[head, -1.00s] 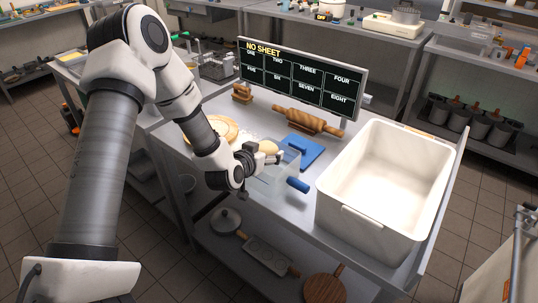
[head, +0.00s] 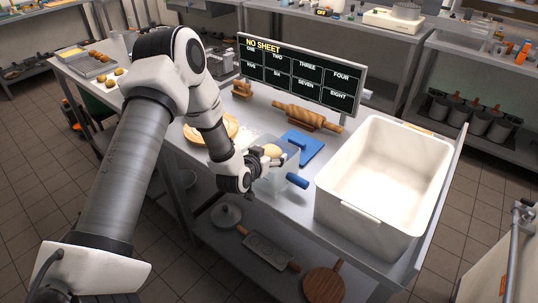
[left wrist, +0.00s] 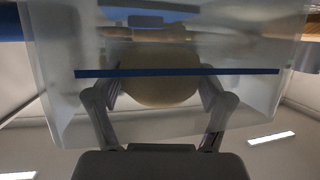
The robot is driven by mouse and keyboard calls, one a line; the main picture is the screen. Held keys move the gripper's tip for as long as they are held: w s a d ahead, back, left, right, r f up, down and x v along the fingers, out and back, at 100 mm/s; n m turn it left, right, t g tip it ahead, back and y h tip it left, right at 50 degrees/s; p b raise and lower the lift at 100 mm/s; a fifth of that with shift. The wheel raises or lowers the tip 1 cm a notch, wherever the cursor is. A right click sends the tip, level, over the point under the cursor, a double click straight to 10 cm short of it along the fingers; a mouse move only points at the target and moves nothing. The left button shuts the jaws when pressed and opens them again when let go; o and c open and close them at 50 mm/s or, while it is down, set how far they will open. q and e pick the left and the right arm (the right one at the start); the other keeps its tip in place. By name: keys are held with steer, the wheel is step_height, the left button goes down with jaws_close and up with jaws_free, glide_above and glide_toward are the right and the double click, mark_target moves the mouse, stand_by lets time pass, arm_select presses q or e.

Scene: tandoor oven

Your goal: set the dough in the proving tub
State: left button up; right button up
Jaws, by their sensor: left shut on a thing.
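My left gripper (head: 268,158) is shut on the dough (head: 272,150), a pale round ball near the front edge of the steel table. In the left wrist view the dough (left wrist: 160,80) sits between the two fingers. The clear proving tub (head: 285,172) stands at the same spot on the table. In the left wrist view its see-through wall (left wrist: 70,110) and a blue band overlap the dough. I cannot tell whether the dough touches the tub's floor. My right gripper is not in view.
A large white bin (head: 360,205) stands to the right. A blue flat piece with a handle (head: 303,150) and a rolling pin (head: 305,117) lie behind.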

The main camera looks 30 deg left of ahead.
arm_select(q)
steer(key=o, duration=1)
steer(key=shift+s+f, duration=0.2)
steer(key=shift+o, duration=0.2)
steer(key=shift+r+p, duration=0.75)
steer(key=shift+r, duration=0.05)
steer(key=shift+s+d+f+b, duration=0.1)
steer(key=shift+s+b, duration=0.55)
steer(key=shift+s, duration=0.1)
steer(key=b+v, duration=0.1)
steer(key=v, duration=0.9)
steer(key=s+d+f+g+h, duration=0.1)
steer(key=s+d+f+g, duration=0.15)
steer(key=f, duration=0.25)
steer(key=s+d+f+m+g, duration=0.1)
steer(key=s+d+f+g, duration=0.1)
steer(key=s+d+f, duration=0.3)
steer(key=s+f+g+h, duration=0.1)
steer(key=s+f+g, duration=0.15)
steer(key=f, duration=0.35)
steer(key=s+d+f+g, duration=0.2)
steer(key=s+f+g, duration=0.1)
steer(key=s, duration=0.5)
steer(key=s+d+f+g, duration=0.2)
steer(key=s+f+g, duration=0.1)
steer(key=s+f, duration=0.3)
steer(key=shift+s+d, duration=0.4)
steer(key=shift+s, duration=0.7)
